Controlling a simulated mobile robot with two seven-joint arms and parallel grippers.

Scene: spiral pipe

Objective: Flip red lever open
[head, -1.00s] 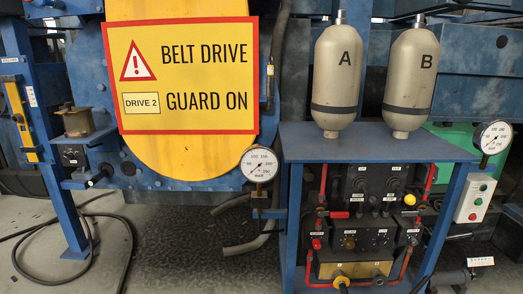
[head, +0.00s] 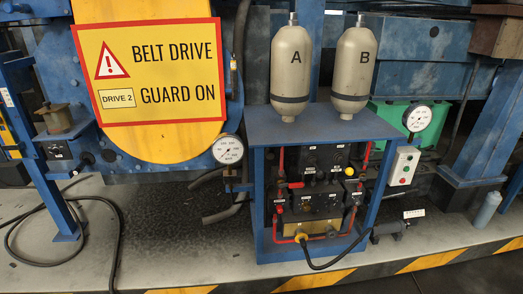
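A small red lever (head: 296,185) lies roughly horizontal at the left side of the dark valve panel (head: 318,203), under the blue bench (head: 335,127). Red pipes (head: 281,160) run along the panel's edges. A red knob (head: 279,209) sits below the lever and a yellow knob (head: 349,171) is at the panel's right. Neither of my grippers is in view.
Two tanks, A (head: 291,75) and B (head: 352,75), stand on the bench. Round gauges are at its left (head: 228,150) and right (head: 417,118). A black hose (head: 325,266) loops in front of the panel. Grey floor (head: 165,240) lies to the left.

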